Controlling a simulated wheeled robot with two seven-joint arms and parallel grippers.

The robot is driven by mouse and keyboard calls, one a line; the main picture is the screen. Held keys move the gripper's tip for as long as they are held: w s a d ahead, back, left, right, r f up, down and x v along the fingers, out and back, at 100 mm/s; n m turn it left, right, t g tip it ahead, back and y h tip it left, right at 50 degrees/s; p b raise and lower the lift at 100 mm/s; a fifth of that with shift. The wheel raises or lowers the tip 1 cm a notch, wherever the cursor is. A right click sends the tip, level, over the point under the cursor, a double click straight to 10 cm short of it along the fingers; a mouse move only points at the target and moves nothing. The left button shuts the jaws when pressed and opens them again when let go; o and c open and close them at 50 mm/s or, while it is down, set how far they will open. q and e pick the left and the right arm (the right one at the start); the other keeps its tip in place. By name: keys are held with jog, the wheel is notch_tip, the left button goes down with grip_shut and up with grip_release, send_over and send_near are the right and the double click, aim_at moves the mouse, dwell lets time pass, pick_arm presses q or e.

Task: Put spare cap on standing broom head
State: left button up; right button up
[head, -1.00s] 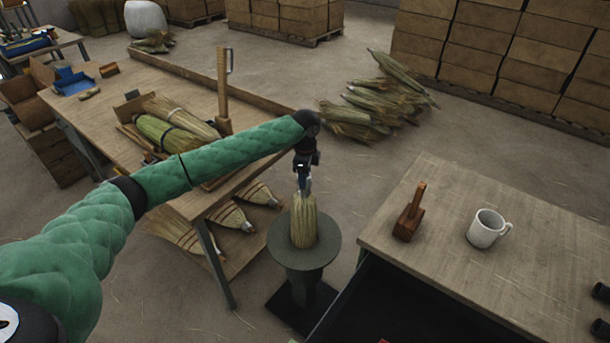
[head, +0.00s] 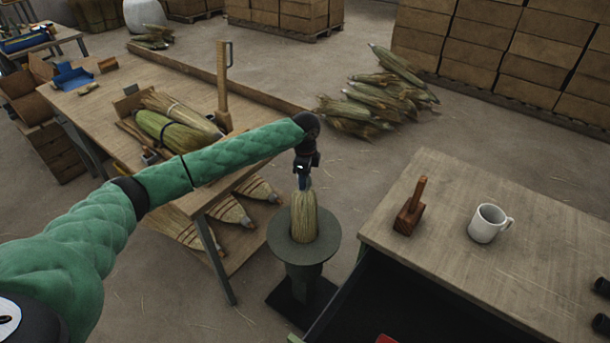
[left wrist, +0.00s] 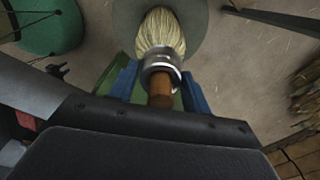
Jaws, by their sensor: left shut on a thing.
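The standing broom head (head: 304,220) is a bundle of pale bristles upright on a round grey stand (head: 327,243). My left gripper (head: 304,183) is directly above it, pointing down. In the left wrist view the broom head's bristles (left wrist: 160,28) spread out below a silver metal cap (left wrist: 161,62), with a brown wooden stub (left wrist: 160,92) in its middle. The blue fingers of the left gripper (left wrist: 160,85) stand on either side, shut on the cap. The cap is at the top of the bristles; I cannot tell how firmly it sits.
A table at right (head: 480,210) carries a wooden mallet (head: 410,210) and a white mug (head: 488,223), with an open dark drawer below. A workbench at left (head: 115,92) holds bundled bristles (head: 170,128). More broom heads lie on its lower shelf.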

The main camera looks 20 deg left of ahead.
jog(key=shift+a, duration=0.25)
jog(key=shift+a, duration=0.35)
